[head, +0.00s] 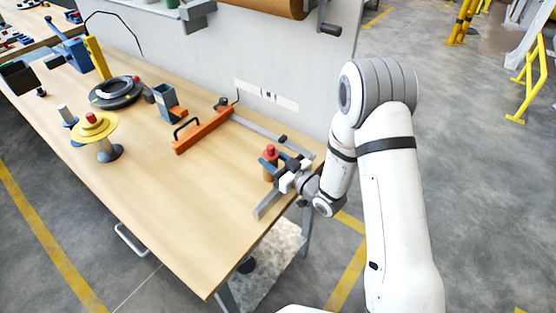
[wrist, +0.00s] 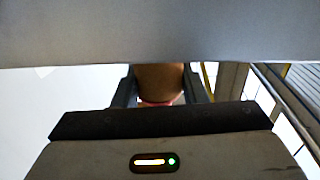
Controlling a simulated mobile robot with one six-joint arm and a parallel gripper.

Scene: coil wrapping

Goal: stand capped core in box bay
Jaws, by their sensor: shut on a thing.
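The capped core is a short brown-orange cylinder (head: 269,173) with a red cap (head: 270,151) on top, at the right end of the table. It looks upright in the head view. My gripper (head: 276,168) reaches it from the right and is shut around its side. In the wrist view the brown core (wrist: 160,82) sits between two dark fingers, with a pink-red edge below it. The core's base is partly hidden, so I cannot tell whether it touches the table. Grey rails (head: 268,205) lie around this table end; I cannot make out a distinct box bay.
An orange bar with a handle (head: 203,131) and a blue-grey holder (head: 170,103) stand left of the core. A yellow disc on a stand (head: 94,127) and a black coil (head: 115,92) are farther left. The table's front middle is clear (head: 190,210).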

